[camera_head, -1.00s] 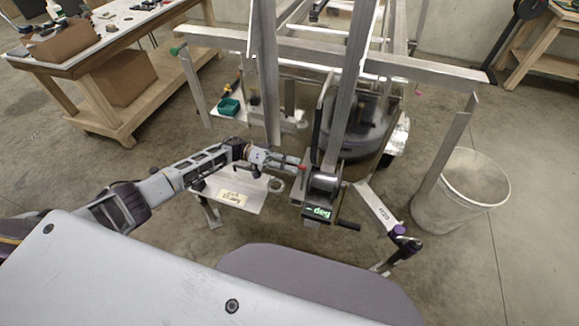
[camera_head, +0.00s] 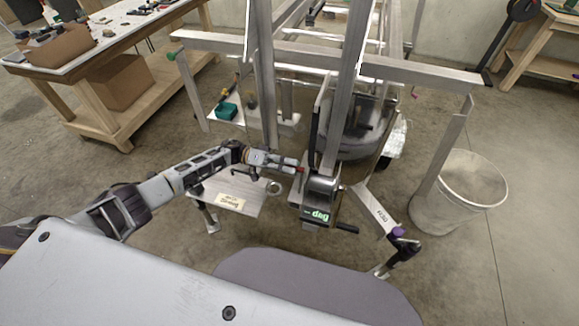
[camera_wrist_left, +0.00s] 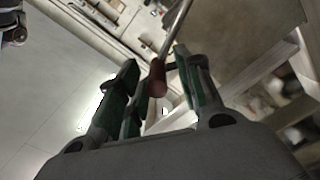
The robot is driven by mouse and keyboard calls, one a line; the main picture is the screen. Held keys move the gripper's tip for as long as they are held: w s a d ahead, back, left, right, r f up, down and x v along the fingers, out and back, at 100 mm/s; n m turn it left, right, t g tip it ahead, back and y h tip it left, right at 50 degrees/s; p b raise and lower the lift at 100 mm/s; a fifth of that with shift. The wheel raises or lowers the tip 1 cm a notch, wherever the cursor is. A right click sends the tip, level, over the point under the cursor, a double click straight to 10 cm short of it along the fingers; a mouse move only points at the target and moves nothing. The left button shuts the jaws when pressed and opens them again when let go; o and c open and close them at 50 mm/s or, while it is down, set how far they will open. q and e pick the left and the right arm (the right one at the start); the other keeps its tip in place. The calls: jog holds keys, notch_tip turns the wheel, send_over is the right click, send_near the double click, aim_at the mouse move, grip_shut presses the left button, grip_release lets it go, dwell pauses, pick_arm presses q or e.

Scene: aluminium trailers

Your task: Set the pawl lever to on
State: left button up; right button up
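The pawl lever shows as a thin metal rod with a red grip (camera_wrist_left: 157,80) in the left wrist view. In the head view its red tip (camera_head: 300,169) is at the left side of the winch (camera_head: 322,190), which has a green-lettered label. My left gripper (camera_head: 290,165) reaches in from the left, with its fingertips right at the red tip. In the wrist view the fingers (camera_wrist_left: 160,85) are apart, with the red grip between them. I cannot tell whether a finger touches it. My right gripper is not in view.
A metal post (camera_head: 345,90) rises behind the winch, and a crossbar (camera_head: 320,56) spans the trailer frame. A plate (camera_head: 228,192) lies below my left arm. The winch's black handle (camera_head: 344,228) sticks out to the right. A white bin (camera_head: 470,190) stands at the right.

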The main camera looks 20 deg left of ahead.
pick_arm(q)
jog(key=shift+w, duration=0.1)
jog(key=a, duration=1.2)
jog(key=shift+w, duration=0.2)
jog(key=shift+r, duration=0.1)
dwell(0.6)
